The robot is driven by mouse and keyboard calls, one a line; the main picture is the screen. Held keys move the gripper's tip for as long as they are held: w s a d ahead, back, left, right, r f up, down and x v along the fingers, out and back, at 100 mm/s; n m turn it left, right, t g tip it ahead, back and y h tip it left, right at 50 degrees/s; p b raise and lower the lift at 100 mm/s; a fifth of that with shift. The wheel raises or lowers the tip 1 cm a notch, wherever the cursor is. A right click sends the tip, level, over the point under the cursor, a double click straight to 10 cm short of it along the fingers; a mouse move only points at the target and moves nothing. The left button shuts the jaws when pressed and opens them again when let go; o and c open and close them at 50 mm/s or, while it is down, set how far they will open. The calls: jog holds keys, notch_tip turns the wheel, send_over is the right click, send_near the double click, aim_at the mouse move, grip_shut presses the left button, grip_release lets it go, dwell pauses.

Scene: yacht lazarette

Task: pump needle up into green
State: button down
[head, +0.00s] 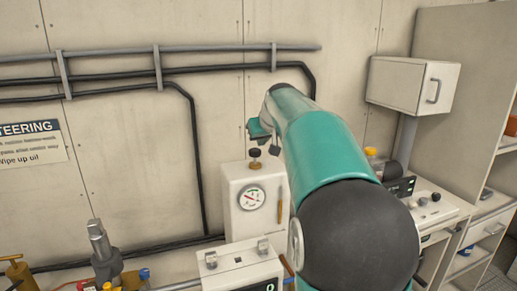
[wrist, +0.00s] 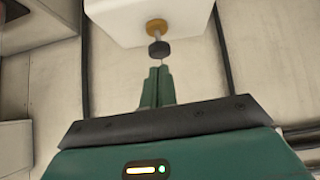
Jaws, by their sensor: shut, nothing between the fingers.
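A white pump unit (head: 235,222) stands against the wall in the head view, with a round gauge (head: 251,197) on its front. The gauge has a red needle and a green patch, but the needle's exact reading is too small to tell. A black knob (head: 255,153) on a brass collar (head: 256,165) stands on top of the unit. In the wrist view the knob (wrist: 159,49) is just beyond the fingertips. My gripper (head: 274,150) is shut and empty, close above and beside the knob; it also shows in the wrist view (wrist: 159,70). I see no clear contact.
Pipes (head: 160,75) run along the wall above. A white box with a display (head: 240,268) stands in front of the unit. A wall cabinet (head: 410,90) and a shelf unit (head: 465,110) are at the right. Tools and fittings (head: 104,250) crowd the lower left.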

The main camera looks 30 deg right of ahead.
jog(key=v, duration=0.3)
jog(key=shift+s+a+r, duration=0.1)
jog(key=shift+s+r, duration=0.05)
jog(key=shift+r, duration=0.1)
dwell(0.6)
jog(key=r, duration=0.1)
jog(key=w+r, duration=0.1)
jog(key=r, duration=0.1)
jog(key=w+r, duration=0.1)
jog(key=shift+w+d+r, duration=0.15)
jog(key=shift+w+d, duration=0.05)
jog(key=shift+d, duration=0.05)
jog(key=shift+w, duration=0.1)
send_over(253, 149)
jog(key=s+a, duration=0.1)
jog(key=s, duration=0.2)
jog(key=f, duration=0.7)
jog(key=shift+w+f, duration=0.1)
jog(key=shift+w, duration=0.1)
notch_tip(253, 149, down, 2)
jog(key=shift+f, duration=0.2)
jog(key=shift+d+f, duration=0.1)
jog(key=shift+f, duration=0.6)
